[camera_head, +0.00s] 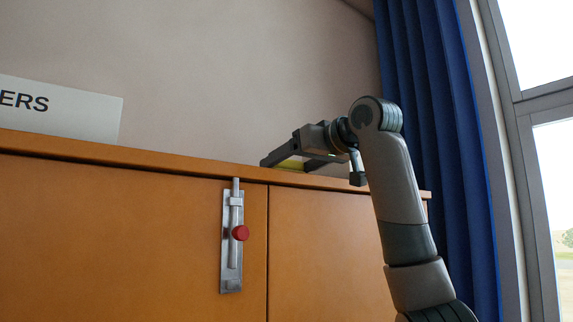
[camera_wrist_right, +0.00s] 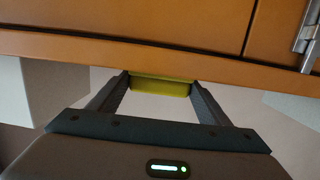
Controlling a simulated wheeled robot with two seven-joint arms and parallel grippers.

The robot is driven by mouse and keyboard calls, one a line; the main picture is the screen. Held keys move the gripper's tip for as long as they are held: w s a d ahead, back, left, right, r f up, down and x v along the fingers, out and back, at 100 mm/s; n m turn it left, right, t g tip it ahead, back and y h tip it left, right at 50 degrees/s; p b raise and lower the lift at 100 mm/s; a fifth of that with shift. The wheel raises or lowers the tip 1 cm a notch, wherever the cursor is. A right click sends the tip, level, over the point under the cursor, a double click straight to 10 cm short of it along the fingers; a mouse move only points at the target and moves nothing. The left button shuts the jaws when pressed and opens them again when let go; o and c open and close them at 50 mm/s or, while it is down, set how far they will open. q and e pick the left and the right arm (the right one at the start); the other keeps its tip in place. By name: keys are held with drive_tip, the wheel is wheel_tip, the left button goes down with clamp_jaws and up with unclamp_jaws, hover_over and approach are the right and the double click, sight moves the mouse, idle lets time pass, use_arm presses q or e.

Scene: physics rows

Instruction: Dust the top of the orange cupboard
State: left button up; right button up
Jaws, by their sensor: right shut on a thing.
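The orange cupboard (camera_head: 130,220) fills the lower left of the head view, and its top edge runs across the picture. Its front also shows along the top of the right wrist view (camera_wrist_right: 130,20). My right gripper (camera_head: 285,162) is over the right part of the cupboard top. It is shut on a yellow block-like thing (camera_wrist_right: 160,88), perhaps a sponge or duster, which shows between its fingers in the right wrist view. I cannot tell whether the yellow thing touches the top. The top surface itself is hidden by the high front edge. My left gripper is not in view.
A metal bolt latch with a red knob (camera_head: 240,233) is on the cupboard front. A white sign ending in "ERS" (camera_head: 70,110) stands at the back left, above the top. A blue curtain (camera_head: 430,80) and a window (camera_head: 545,50) are at the right.

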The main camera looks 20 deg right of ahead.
sight(304, 168)
drive_tip(key=shift+w+d+f+p, duration=0.1)
drive_tip(key=shift+w+d+p, duration=0.15)
drive_tip(key=shift+d, duration=0.4)
drive_tip(key=shift+w+d+r+p, duration=0.15)
drive_tip(key=shift+w+d, duration=0.1)
drive_tip(key=shift+d, duration=0.45)
drive_tip(key=shift+w+d+f+p, duration=0.15)
drive_tip(key=shift+w+d+p, duration=0.1)
drive_tip(key=shift+d, duration=0.4)
drive_tip(key=shift+d, duration=0.15)
drive_tip(key=shift+w+d+p, duration=0.25)
drive_tip(key=shift+d+p, duration=0.1)
drive_tip(key=shift+d, duration=0.1)
drive_tip(key=shift+w+d+p, duration=0.25)
drive_tip(key=shift+d+p, duration=0.05)
drive_tip(key=shift+d, duration=0.45)
drive_tip(key=shift+w+d+p, duration=0.25)
drive_tip(key=shift+d, duration=0.45)
drive_tip(key=shift+d, duration=0.1)
